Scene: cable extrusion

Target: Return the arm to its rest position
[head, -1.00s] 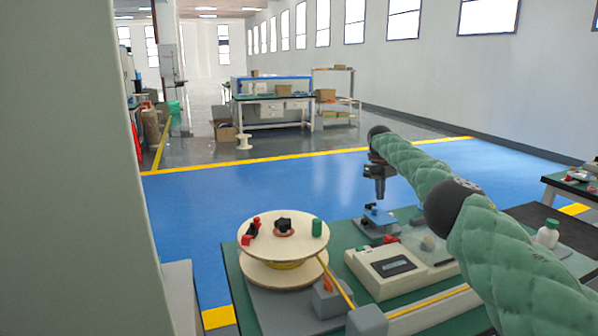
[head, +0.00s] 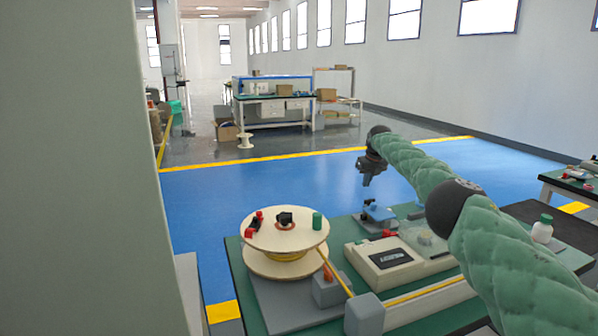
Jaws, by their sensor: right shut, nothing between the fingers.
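My right arm, in a green quilted cover, comes in from the lower right of the head view. Its right gripper (head: 368,181) hangs above the far edge of the green workbench, shut and empty, apart from everything below it. A small blue-topped device (head: 379,213) stands on the bench beneath it. A wooden cable spool (head: 285,262) with yellow cable lies on the bench at left, with small red, black and green parts on top. My left gripper is not in view.
A beige instrument (head: 388,263) with a dark display sits mid-bench. A grey block (head: 365,314) and a cable channel run along the front. A white bottle (head: 542,229) stands at right. A large grey-green surface blocks the left side. The blue floor beyond is clear.

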